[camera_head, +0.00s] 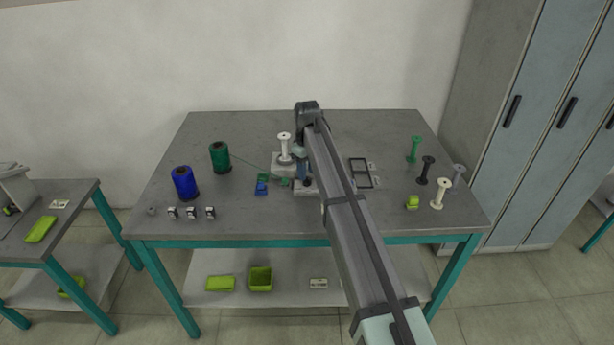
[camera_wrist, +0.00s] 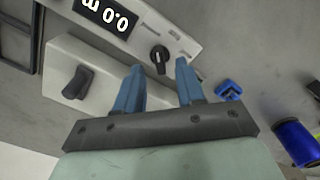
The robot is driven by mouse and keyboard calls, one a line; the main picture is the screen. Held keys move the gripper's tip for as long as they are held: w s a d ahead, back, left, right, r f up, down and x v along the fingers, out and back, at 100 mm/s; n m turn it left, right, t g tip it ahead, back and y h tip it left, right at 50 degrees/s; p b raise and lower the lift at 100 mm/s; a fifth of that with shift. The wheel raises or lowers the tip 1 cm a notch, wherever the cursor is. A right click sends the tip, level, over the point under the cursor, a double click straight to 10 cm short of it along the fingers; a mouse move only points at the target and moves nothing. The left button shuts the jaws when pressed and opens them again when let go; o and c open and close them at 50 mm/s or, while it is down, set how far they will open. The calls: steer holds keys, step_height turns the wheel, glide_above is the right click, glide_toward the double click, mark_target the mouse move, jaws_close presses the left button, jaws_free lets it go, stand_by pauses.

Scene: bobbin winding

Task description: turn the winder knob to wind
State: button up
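The winder (camera_head: 283,160) stands in the middle of the table with a white bobbin (camera_head: 284,147) upright on it. In the wrist view its light panel carries a dark round knob (camera_wrist: 159,54) and a black display (camera_wrist: 103,14) reading 0.0 m, upside down. A larger black lever or switch (camera_wrist: 76,82) sits on the lower pale block. My gripper (camera_wrist: 160,66) is open, its two blue fingers pointing at the panel. The knob shows between and just past the fingertips, with a gap on each side. In the head view my arm hides part of the winder.
A green thread spool (camera_head: 219,157) has a thread running to the winder. A blue spool (camera_head: 185,183) stands left of it. A blue clip-like part (camera_head: 261,185) lies near the winder. Several loose bobbins, including a black one (camera_head: 425,170), stand at the right. The front middle is fairly clear.

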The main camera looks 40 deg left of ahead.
mark_target(307, 181)
steer(key=shift+f, duration=1.35)
steer(key=shift+c, duration=0.3)
jaws_close()
